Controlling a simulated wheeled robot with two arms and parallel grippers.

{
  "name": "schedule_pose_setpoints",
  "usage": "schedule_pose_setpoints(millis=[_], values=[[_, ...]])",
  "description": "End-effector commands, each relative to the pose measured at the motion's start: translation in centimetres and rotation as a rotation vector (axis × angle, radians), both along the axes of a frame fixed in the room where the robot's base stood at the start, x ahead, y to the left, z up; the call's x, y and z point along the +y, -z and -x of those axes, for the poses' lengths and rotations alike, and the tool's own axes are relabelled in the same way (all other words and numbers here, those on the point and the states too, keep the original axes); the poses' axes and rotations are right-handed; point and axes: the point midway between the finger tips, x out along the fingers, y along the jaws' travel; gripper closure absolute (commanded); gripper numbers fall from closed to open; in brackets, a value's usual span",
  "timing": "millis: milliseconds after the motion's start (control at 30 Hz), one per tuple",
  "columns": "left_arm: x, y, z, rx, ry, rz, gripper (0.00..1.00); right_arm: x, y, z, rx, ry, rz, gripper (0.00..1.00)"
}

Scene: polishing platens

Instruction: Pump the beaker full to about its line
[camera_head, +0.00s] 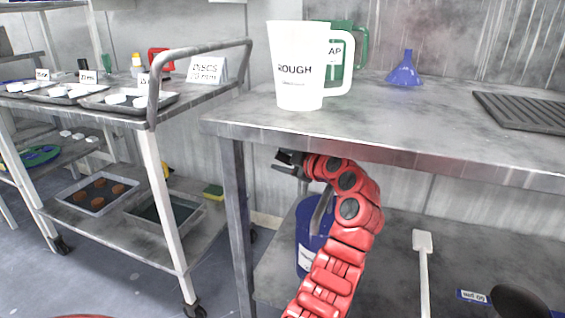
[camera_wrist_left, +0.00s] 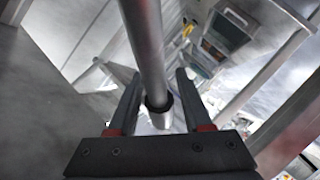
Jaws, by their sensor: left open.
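A white beaker (camera_head: 298,65) marked ROUGH stands upright on the steel table near its left end. Its graduation line and contents cannot be made out. A blue drum (camera_head: 308,235) stands on the shelf below, partly hidden by my red left arm; a grey metal part (camera_head: 321,210) rises from its top. My left gripper (camera_head: 285,162) is above the drum, just under the table's front edge. In the left wrist view its jaws (camera_wrist_left: 156,85) are open, with a round grey metal rod (camera_wrist_left: 145,40) with a dark collar between them. Whether they touch it cannot be told.
A green jug (camera_head: 361,45) stands behind the beaker. A blue funnel (camera_head: 405,72) and dark ribbed mat (camera_head: 530,110) lie to the right on the tabletop (camera_head: 420,110). A cart (camera_head: 190,95) with trays is at left. A white paddle (camera_head: 423,242) lies on the lower shelf.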

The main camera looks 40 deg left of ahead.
Motion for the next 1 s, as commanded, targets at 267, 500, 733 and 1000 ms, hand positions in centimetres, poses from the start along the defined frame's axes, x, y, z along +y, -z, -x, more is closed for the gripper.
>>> schedule_pose_setpoints(millis=[267,500,733,1000], values=[[-0.02,-0.04,0.01,0.000,0.000,0.000,0.78,0.00,-0.02,0.01,0.000,0.000,0.000,1.00],[-0.04,-0.03,0.02,0.000,0.000,0.000,1.00,0.00,-0.02,0.01,0.000,0.000,0.000,1.00],[-0.04,-0.03,0.01,0.000,0.000,0.000,1.00,-0.01,-0.01,0.01,0.000,0.000,0.000,1.00],[-0.04,-0.02,0.02,0.000,0.000,0.000,1.00,-0.01,-0.01,0.01,0.000,0.000,0.000,1.00]])
